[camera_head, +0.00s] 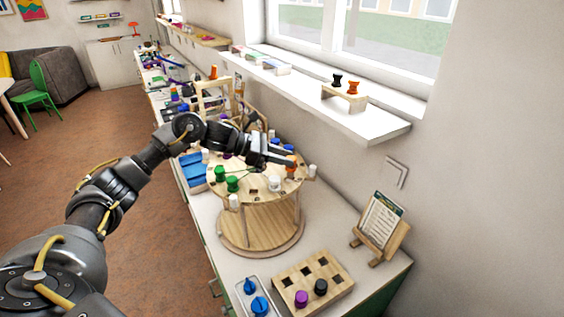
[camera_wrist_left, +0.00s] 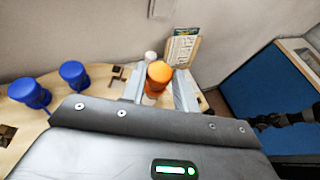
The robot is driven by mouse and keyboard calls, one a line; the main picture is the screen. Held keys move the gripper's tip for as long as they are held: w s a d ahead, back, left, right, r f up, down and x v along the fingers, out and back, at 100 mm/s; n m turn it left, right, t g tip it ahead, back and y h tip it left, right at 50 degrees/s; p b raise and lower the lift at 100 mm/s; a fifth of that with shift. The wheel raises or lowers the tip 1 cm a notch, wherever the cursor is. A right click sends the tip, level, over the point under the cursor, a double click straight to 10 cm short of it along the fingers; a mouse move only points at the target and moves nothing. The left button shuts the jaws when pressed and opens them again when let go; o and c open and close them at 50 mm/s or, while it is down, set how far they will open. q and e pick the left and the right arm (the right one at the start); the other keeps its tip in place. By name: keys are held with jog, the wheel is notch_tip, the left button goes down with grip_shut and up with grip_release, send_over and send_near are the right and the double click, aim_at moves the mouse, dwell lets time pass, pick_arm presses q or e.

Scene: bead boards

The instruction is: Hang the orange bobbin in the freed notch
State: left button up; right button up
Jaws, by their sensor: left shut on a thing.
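My left gripper (camera_head: 288,160) reaches over the right side of a round two-tier wooden stand (camera_head: 254,190). It is shut on an orange bobbin (camera_wrist_left: 158,72), which sits between the two fingers in the left wrist view and shows partly at the fingertips in the head view (camera_head: 291,170). The bobbin is at the stand's rim; I cannot tell whether it rests in a notch. A dark notch (camera_wrist_left: 118,73) shows left of the fingers in the wrist view. Two blue bobbins (camera_wrist_left: 73,74) stand further left. Green bobbins (camera_head: 232,184) and a white one (camera_head: 275,183) are on the stand's top.
A wooden block with square holes (camera_head: 312,281) holds a purple and a black bobbin in front. A tray with blue knobs (camera_head: 256,297) lies beside it. A card on an easel (camera_head: 381,220) stands at right. The window sill (camera_head: 360,119) carries a small spool rack (camera_head: 344,98).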

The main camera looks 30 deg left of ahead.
pick_arm(q)
jog(key=shift+w+a+f, duration=0.1)
jog(key=shift+a+f, duration=0.05)
jog(key=shift+f, duration=0.05)
notch_tip(320, 180, down, 3)
jog(key=p, duration=0.3)
jog(key=shift+a+f, duration=0.1)
jog(key=shift+f, duration=0.05)
jog(key=shift+f, duration=0.1)
jog(key=shift+f+b, duration=0.15)
jog(key=shift+b, duration=0.35)
jog(key=o, duration=1)
jog(key=shift+c, duration=0.2)
